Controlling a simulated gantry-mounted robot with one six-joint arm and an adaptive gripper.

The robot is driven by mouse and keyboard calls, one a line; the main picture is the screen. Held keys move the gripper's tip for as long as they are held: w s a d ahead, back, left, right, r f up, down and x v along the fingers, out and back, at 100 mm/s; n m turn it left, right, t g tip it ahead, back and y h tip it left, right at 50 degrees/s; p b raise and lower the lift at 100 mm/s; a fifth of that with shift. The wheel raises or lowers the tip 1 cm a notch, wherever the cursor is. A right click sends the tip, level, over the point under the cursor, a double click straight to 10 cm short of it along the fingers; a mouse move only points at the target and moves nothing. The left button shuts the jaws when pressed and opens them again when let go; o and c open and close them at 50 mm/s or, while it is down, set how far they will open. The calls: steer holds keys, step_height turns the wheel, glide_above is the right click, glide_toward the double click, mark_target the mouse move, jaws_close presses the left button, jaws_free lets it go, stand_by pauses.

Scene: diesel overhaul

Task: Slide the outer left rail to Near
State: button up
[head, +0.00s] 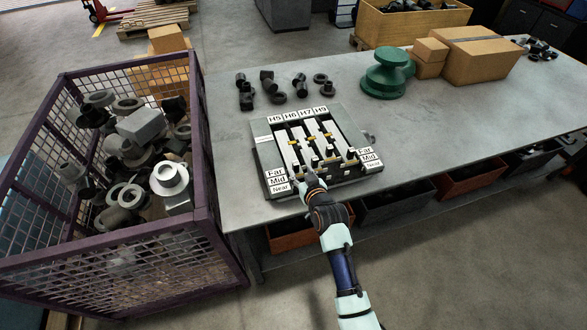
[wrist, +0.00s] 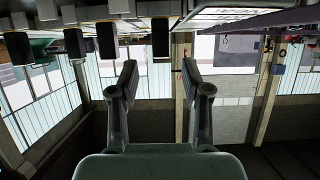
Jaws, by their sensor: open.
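The rail panel (head: 261,158) lies on the bench, with H5, H6, H7 and H9 labels on top and Far, Mid and Near labels on both sides. The outer left rail (head: 285,146) is a pale strip beneath H5; its black knob is partly hidden by my gripper. My gripper (head: 311,178) is at the panel's front left, beside the left label column. In the wrist view my gripper (wrist: 160,75) has its fingers apart with nothing between them. A black knob (wrist: 160,38), seemingly the outer left one, hangs in line with the gap, beyond the fingertips. Contact is not visible.
Other black knobs (wrist: 107,40) stand close beside it in the wrist view. A purple mesh crate (head: 203,150) of parts stands left of the bench. Loose dark fittings (head: 268,84) and a green part (head: 385,82) lie behind the panel. Bench right of the panel is clear.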

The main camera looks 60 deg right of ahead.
mark_target(297, 166)
steer(key=b+x, duration=0.1)
steer(key=x, duration=0.6)
steer(key=shift+w+b, duration=0.15)
steer(key=shift+b, duration=0.15)
steer(key=shift+c, duration=0.2)
jaws_close()
